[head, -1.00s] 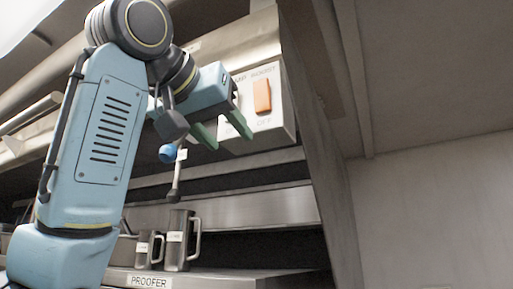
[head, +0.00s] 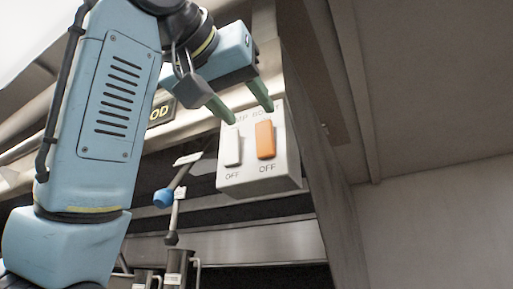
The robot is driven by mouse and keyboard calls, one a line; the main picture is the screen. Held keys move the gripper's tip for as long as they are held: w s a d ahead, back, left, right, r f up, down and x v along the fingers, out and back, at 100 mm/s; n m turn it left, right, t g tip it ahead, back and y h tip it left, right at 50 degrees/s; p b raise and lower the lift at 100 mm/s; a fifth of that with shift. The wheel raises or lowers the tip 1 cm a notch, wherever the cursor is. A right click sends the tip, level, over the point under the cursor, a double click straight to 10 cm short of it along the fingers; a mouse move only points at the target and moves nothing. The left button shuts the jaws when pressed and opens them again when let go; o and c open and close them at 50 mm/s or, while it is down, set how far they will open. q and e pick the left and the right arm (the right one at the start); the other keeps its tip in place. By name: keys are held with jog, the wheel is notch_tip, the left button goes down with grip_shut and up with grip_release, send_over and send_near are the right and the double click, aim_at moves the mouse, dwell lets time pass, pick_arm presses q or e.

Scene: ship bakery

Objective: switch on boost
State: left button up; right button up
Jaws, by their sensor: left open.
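The boost switch is an orange rocker (head: 265,140) on the right of a pale switch box (head: 285,172). The label above it is partly covered; "OFF" is printed below it. A white rocker (head: 233,146) sits to its left, under a partly hidden label ending in "MP". My left gripper (head: 252,114) is open and empty, its two green fingers pointing down at the top of the box. One fingertip is just above the white rocker and the other just above the orange one; I cannot tell whether they touch the box. My right gripper is not in view.
A blue-knobbed lever (head: 163,198) with a white tag hangs left of the box. A dark sign (head: 160,112) ending in "OD" is behind my arm. A vertical panel edge (head: 325,200) stands right of the box.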

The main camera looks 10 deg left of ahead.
aim_at(262, 129)
pick_arm(q)
jog(key=shift+p+x, duration=0.65)
jog(key=shift+x, duration=1.6)
